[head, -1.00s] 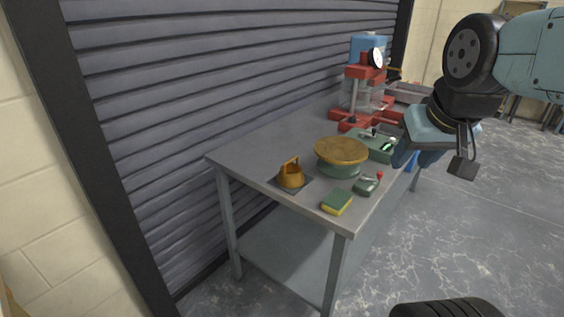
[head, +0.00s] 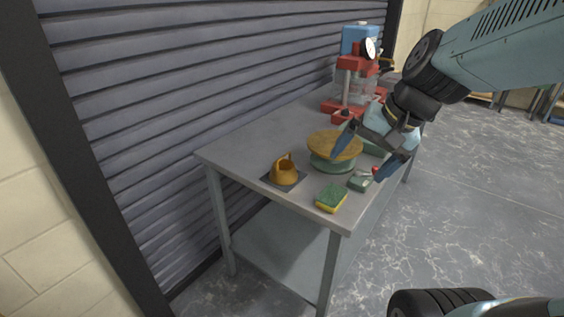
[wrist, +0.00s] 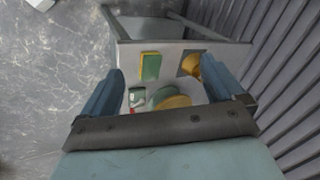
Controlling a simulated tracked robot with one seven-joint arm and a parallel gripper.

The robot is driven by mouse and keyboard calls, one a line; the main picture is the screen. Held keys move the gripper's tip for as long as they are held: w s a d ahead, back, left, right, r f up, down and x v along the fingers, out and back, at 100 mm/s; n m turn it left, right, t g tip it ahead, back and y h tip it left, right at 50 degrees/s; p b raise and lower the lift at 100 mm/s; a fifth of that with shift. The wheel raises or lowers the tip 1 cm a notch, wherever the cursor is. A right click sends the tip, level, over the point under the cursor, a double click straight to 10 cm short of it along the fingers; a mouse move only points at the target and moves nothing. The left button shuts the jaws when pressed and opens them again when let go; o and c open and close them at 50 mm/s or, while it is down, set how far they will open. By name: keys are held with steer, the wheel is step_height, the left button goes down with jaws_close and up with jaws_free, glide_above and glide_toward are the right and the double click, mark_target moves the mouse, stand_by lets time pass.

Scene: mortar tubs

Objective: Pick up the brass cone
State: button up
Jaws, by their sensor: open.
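The brass cone (head: 285,171) is a golden-brown cone with a handle-like loop on top. It stands upright on a dark square plate (head: 270,179) near the left front edge of the grey table (head: 243,150). In the wrist view the cone (wrist: 191,66) shows at upper right, partly covered by a finger. My gripper (head: 363,163) is open and empty, with two blue fingers spread. It is over the right side of the table, right of the cone and apart from it. In the wrist view my gripper (wrist: 165,85) frames the table end between its fingers.
A round wooden-topped green tub (head: 334,150) stands right of the cone. A green and yellow sponge (head: 332,198) lies at the front edge. A small green device with a red knob (head: 360,183) sits nearby. A red press (head: 352,90) stands behind. A ribbed shutter (head: 180,110) rises along the left.

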steer(key=shift+o, duration=0.3)
steer(key=w+a+f+m+g+y, duration=0.1)
steer(key=w+a+f+m+y, duration=0.3)
steer(key=w+a+m, duration=0.1)
steer(key=shift+w+a, duration=0.25)
steer(key=shift+w, duration=0.05)
steer(key=m+t+y, duration=0.3)
steer(key=m+t, duration=0.4)
steer(key=m, duration=1)
glide_toward(283, 164)
steer(key=shift+g+h, duration=0.3)
steer(key=x, duration=0.4)
steer(key=shift+a+r, duration=0.15)
steer(key=shift+a, duration=0.15)
steer(key=shift+x, duration=2.7)
steer(key=shift+w+d+r, duration=0.1)
steer(key=shift+w+r, duration=0.05)
steer(key=shift+w, duration=0.05)
steer(key=c, duration=1.1)
